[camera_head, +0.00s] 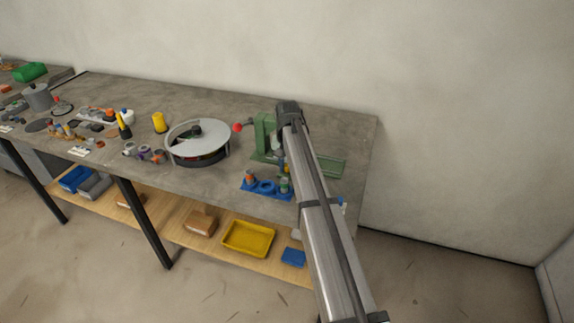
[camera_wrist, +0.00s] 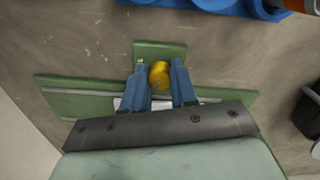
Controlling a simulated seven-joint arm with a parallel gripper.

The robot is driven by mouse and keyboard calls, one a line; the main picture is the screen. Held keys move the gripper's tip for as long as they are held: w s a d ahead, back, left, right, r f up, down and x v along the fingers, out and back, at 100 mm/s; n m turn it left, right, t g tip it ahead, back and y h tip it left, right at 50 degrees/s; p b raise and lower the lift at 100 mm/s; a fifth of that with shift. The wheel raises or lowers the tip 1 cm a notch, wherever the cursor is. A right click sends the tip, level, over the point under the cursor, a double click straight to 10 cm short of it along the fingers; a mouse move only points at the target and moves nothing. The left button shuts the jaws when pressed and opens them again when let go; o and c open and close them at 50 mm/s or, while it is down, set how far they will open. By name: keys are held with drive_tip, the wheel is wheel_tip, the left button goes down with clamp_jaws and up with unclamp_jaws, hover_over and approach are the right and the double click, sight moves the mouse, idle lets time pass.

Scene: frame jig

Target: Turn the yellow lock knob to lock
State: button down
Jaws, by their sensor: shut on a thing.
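The yellow lock knob (camera_wrist: 159,74) shows in the wrist view between the two blue fingers of my gripper (camera_wrist: 159,68). The fingers are shut on the knob, one on its left and one on its right. The knob sits over the green frame jig (camera_wrist: 75,98), whose flat plates reach out on both sides below it. In the head view the green jig (camera_head: 264,132) stands at the right end of the bench, partly hidden behind my arm. I cannot tell the knob's turn angle from its round top.
A blue tray (camera_head: 259,193) with small parts lies just in front of the jig. A red ball handle (camera_head: 237,127) sticks out left of the jig. A round grey turntable (camera_head: 181,150) stands further left. The bench's right end (camera_head: 362,135) is clear.

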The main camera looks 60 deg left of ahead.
drive_tip(key=n, duration=0.4)
drive_tip(key=shift+n, duration=2.3)
drive_tip(key=c, duration=0.9)
unclamp_jaws()
wheel_tip(320, 180, up, 14)
drive_tip(key=shift+f, duration=0.1)
drive_tip(key=shift+w+d, duration=0.1)
drive_tip(key=shift+w, duration=0.05)
